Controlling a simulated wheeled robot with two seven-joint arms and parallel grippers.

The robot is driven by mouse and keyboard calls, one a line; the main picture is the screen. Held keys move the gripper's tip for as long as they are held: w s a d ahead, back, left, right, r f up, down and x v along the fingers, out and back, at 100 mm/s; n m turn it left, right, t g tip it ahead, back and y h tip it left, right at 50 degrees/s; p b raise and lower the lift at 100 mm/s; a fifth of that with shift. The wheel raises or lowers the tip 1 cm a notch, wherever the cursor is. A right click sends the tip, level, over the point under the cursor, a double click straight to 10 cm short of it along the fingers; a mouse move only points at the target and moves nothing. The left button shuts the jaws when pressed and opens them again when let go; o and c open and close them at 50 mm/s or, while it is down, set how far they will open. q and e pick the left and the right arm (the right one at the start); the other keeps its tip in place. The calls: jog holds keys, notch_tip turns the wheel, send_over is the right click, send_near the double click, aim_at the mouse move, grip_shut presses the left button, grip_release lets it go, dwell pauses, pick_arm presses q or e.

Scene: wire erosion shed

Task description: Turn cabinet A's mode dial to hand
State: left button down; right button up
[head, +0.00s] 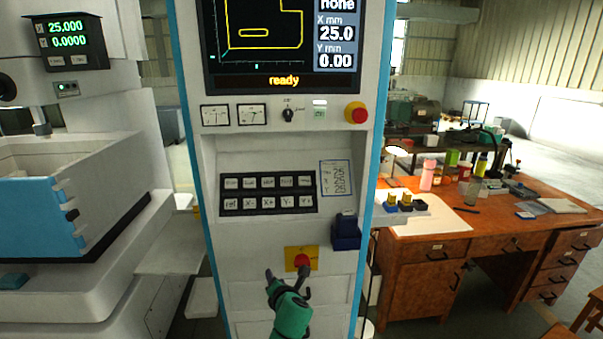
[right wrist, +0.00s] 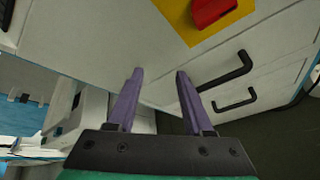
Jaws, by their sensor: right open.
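The control cabinet (head: 275,220) stands upright in the middle of the head view. Its mode dial (head: 288,115) is a small black knob in the row below the screen, with small labels around it that are too small to read surely. My right gripper (head: 286,272) is low in front of the cabinet, well below the dial, beside a red switch on a yellow plate (head: 301,259). In the right wrist view my right gripper (right wrist: 158,75) has its two purple fingers apart with nothing between them. My left gripper is not in view.
A red stop button (head: 356,112) is right of the dial. A button panel (head: 268,193) and a dark blue box (head: 346,232) sit lower on the cabinet. A machine with a basin (head: 35,215) is left; a wooden desk (head: 480,225) with several items is right.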

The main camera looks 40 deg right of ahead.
notch_tip(320, 180, up, 16)
jog(key=w+f+n+t+h, duration=0.1)
jog(key=n+t+h, duration=0.1)
jog(key=n+t, duration=0.1)
jog(key=n+t+h, duration=0.3)
jog(key=n+h, duration=0.1)
jog(key=h, duration=0.2)
send_near(288, 117)
jog(key=p+x, duration=0.4)
jog(key=x, duration=0.5)
jog(key=shift+d+r, duration=0.1)
jog(key=shift+r, duration=0.05)
jog(key=shift+w+d, duration=0.1)
jog(key=shift+w, duration=0.15)
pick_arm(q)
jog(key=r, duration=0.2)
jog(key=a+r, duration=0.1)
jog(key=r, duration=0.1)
pick_arm(e)
grip_shut()
